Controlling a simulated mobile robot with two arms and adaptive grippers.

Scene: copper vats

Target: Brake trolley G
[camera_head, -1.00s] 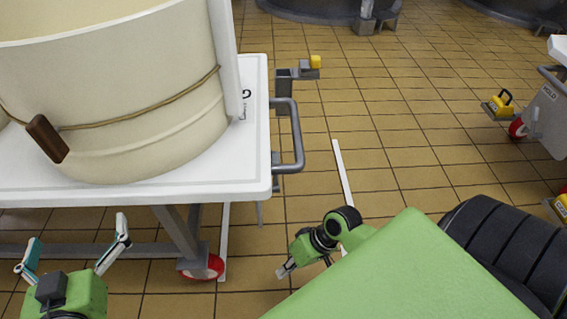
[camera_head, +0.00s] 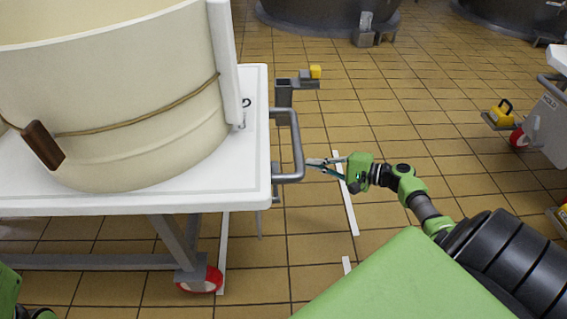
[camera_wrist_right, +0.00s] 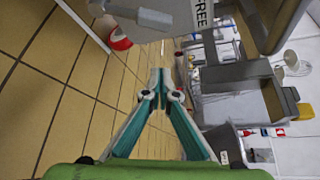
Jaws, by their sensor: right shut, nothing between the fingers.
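Trolley G (camera_head: 262,180) stands at left with a white top; its letter is partly hidden behind the vat. A grey bracket with a yellow end piece (camera_head: 315,72) sticks out beyond its far right corner, perhaps its brake pedal. In the wrist view a grey plate marked FREE (camera_wrist_right: 201,18) and a yellow piece (camera_wrist_right: 305,111) show at right. My right gripper (camera_head: 309,163) is shut and empty, its fingertips just right of the trolley's grey push handle (camera_head: 298,145); whether they touch is unclear. It also shows in the wrist view (camera_wrist_right: 157,78). My left gripper's fingers are out of frame.
A cream vat (camera_head: 130,110) fills the trolley top. A red wheel (camera_head: 205,281) sits below it. Another trolley marked HOLD (camera_head: 550,93) with a yellow pedal (camera_head: 502,116) stands at right. Tiled floor between them is clear, with white floor strips (camera_head: 345,195). Dark vats stand behind.

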